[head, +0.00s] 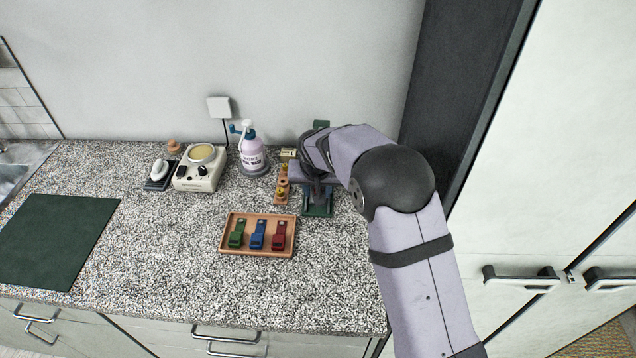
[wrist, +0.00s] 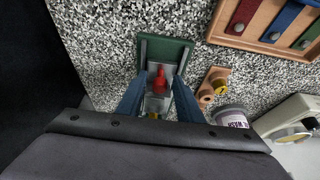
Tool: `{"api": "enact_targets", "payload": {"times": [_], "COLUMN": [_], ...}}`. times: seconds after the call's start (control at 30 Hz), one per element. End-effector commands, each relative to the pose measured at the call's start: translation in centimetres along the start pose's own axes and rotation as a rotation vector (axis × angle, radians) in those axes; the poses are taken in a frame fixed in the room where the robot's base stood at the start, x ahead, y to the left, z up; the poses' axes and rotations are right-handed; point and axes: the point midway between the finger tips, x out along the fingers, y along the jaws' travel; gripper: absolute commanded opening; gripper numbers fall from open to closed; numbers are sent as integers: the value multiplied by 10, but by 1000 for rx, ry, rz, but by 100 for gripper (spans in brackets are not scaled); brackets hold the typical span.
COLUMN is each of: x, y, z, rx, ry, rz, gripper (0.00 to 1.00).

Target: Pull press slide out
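The press shows in the head view as a green base (head: 318,210) near the back wall, largely hidden by my arm. In the wrist view its green plate (wrist: 182,50) carries a grey metal slide (wrist: 152,68) with a red piece (wrist: 160,78) on it. My gripper (wrist: 158,82) is over the press, with one blue-grey finger on each side of the grey slide and red piece. The fingers stand apart and look open; I cannot tell whether they touch the slide. In the head view my gripper (head: 317,190) is mostly covered by the wrist.
A wooden tray (head: 225,247) with green, blue and red clips lies in front and left. A wooden strip (head: 281,192) with yellow parts stands close left of the press. A pump bottle (head: 251,150) and a cream device (head: 198,170) are further left. The front counter is clear.

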Motion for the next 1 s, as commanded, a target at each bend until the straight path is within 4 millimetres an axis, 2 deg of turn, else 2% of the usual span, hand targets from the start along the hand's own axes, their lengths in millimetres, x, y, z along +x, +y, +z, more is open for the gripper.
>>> {"api": "enact_targets", "payload": {"times": [0.2,0.3,0.33,0.57,1.0], "x": [0,0,0,0,-5], "y": [0,0,0,0,-1], "z": [0,0,0,1,14], "rx": [0,0,0,0,1], "ry": [0,0,0,-1,-1], "rz": [0,0,0,0,0], "gripper": [33,9,4,4,4]}}
